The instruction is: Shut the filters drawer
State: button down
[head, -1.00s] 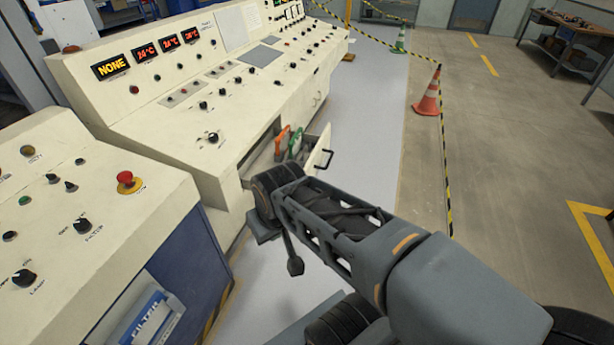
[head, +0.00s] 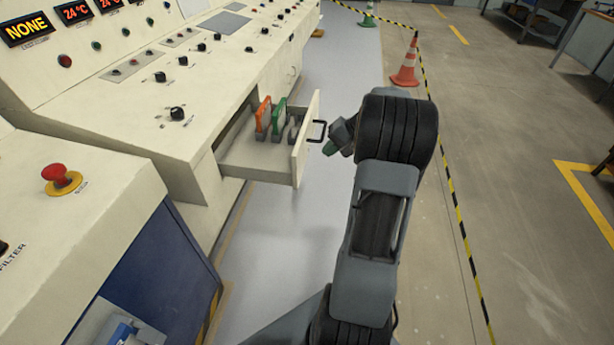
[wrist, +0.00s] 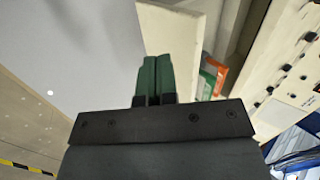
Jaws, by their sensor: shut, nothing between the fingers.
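The filters drawer (head: 250,165) sticks out of the cream console, pulled open. An orange-framed filter (head: 263,118) and a green-framed filter (head: 279,119) stand upright in it. The drawer's front panel has a black handle (head: 319,131) on its outer face. My gripper (head: 332,146) is just right of the handle, outside the drawer front; I cannot tell if it touches. In the wrist view its green fingers (wrist: 154,78) are together and empty, beside the cream drawer front (wrist: 172,35). The orange filter (wrist: 206,84) shows there behind the drawer front.
The cream console (head: 215,75) with knobs runs along the left. A nearer console with a red stop button (head: 61,178) stands at lower left. A traffic cone (head: 406,66) and striped tape (head: 452,190) lie to the right. The grey floor (head: 285,235) before the drawer is clear.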

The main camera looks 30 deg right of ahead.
aim_at(300, 168)
jog(key=d+f+m+t+b, duration=0.1)
jog(key=d+f, duration=0.3)
jog(key=d, duration=0.1)
jog(key=x, duration=0.3)
jog(key=r+b+x, duration=0.1)
jog(key=x, duration=0.3)
jog(key=w+a+x, duration=0.1)
jog(key=x, duration=0.3)
jog(key=shift+a+b, duration=0.1)
jog(key=shift+b, duration=0.25)
jog(key=shift+w+a, duration=0.6)
jog(key=shift+w, duration=0.05)
